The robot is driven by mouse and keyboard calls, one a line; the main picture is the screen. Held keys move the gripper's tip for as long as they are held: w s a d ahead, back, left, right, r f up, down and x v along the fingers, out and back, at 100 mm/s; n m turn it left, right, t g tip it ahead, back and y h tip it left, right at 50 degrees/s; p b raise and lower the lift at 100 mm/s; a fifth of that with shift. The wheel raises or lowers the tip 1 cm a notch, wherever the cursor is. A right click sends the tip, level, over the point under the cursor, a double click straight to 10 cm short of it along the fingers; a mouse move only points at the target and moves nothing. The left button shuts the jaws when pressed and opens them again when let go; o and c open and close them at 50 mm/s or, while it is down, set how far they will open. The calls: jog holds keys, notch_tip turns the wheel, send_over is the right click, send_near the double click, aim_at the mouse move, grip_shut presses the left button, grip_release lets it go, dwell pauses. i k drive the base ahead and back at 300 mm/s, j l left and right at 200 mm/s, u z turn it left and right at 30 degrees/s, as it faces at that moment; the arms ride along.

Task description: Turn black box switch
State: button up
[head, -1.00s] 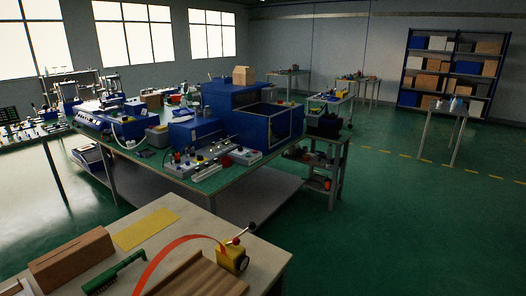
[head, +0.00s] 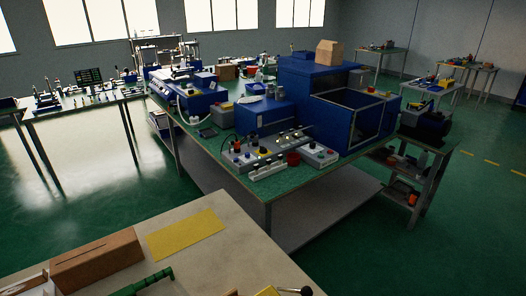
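Grey control boxes (head: 240,158) with several knobs and buttons stand at the front edge of the green-topped bench (head: 207,148). Dark round knobs show on them, but they are too small to tell which one is the black box switch. A smaller grey box (head: 318,157) with buttons sits to their right. A dark, black-looking box (head: 427,126) stands on a small rack right of the bench; no switch can be made out on it. My gripper is not in view.
A large blue machine (head: 312,80) with an open-framed front stands behind the control boxes. A nearer table (head: 215,255) with a brown box (head: 97,260) and yellow sheet (head: 187,234) fills the bottom left. Green floor (head: 450,235) is clear at the right.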

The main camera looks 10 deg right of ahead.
aim_at(263, 150)
jog(key=i+l+z, duration=0.1)
jog(key=l+z, duration=0.15)
jog(key=i+l+z, duration=0.2)
jog(key=l, duration=0.25)
jog(key=l+z, duration=0.25)
jog(key=i+l+u, duration=0.1)
jog(key=i+l, duration=0.55)
jog(key=l, duration=0.15)
jog(key=i+u, duration=0.45)
jog(key=i+l+u, duration=0.1)
jog(key=i+u, duration=0.35)
jog(key=i+j+u, duration=0.1)
jog(key=i+u, duration=0.6)
jog(key=i, duration=0.2)
jog(key=i+l+u, duration=0.1)
jog(key=i+u, duration=0.25)
jog(key=i, duration=0.1)
